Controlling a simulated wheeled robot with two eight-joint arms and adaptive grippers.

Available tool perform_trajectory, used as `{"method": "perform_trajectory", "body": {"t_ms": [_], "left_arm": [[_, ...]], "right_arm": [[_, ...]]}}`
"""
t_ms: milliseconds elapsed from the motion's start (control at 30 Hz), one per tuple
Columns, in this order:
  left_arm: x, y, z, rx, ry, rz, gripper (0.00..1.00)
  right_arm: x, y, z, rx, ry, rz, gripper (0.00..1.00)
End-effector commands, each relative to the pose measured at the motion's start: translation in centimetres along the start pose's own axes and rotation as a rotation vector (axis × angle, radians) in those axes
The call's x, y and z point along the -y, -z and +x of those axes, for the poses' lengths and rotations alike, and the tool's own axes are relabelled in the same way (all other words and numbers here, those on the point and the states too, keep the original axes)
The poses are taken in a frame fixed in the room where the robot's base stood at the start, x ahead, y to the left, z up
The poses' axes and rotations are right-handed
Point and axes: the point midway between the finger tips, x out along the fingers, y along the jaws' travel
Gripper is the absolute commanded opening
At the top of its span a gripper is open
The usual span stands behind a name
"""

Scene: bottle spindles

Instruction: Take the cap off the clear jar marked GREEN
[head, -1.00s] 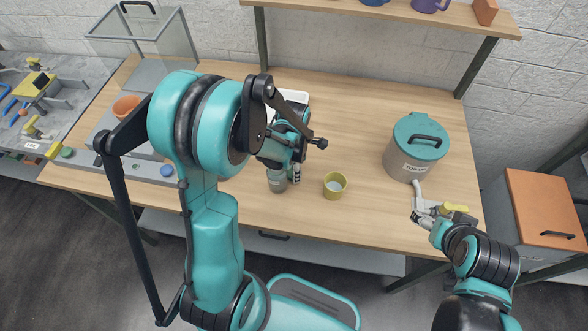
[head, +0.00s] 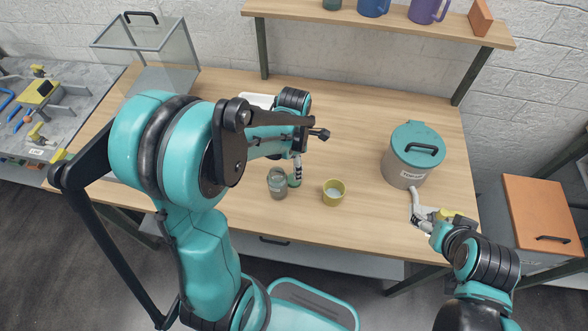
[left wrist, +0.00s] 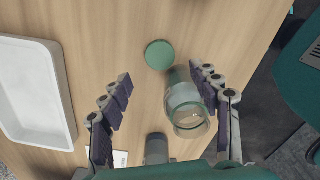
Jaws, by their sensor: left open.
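The clear jar (head: 278,186) stands upright on the table; its open, uncapped mouth shows in the left wrist view (left wrist: 187,107). I cannot read any marking on the jar. My left gripper (left wrist: 170,112) is open and empty above, with the jar nearer one finger; in the head view it is behind the jar (head: 298,168). My right gripper (head: 424,214) is by the large pot; its fingers are too small to judge.
A grey pot with a teal lid (head: 416,146) is further right. A white tray (left wrist: 68,95) and a grey cylinder (left wrist: 157,148) flank the jar in the left wrist view. A glass case (head: 150,55) stands back left.

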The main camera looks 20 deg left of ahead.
Motion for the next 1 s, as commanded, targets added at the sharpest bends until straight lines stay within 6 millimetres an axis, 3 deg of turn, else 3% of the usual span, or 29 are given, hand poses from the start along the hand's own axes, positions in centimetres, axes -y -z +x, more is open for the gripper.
{"method": "perform_trajectory", "body": {"t_ms": [100,300,433,567,733,900,1000], "left_arm": [[0.0,0.0,-2.5,0.0,0.0,0.0,0.62],[0.1,0.0,-4.5,0.002,-0.003,0.011,0.62],[0.8,0.2,-5.9,0.021,-0.039,0.155,0.62],[2.5,0.7,-8.4,0.049,-0.138,0.51,0.62],[5.4,1.6,-11.4,0.02,-0.332,1.109,0.62],[7.9,2.4,-13.0,-0.108,-0.525,1.653,0.62],[8.9,2.8,-13.4,-0.203,-0.608,1.888,0.62]], "right_arm": [[0.0,0.5,-0.7,0.0,0.0,0.0,0.76],[0.0,0.8,-1.1,0.0,0.0,0.0,0.76],[0.0,0.8,-1.1,0.0,0.0,0.0,0.76],[0.0,0.8,-1.1,0.0,0.0,0.0,0.76],[0.0,0.8,-1.1,0.0,0.0,0.0,0.76],[0.0,0.8,-1.1,0.0,0.0,0.0,0.76],[0.0,0.8,-1.1,0.0,0.0,0.0,0.76]]}}
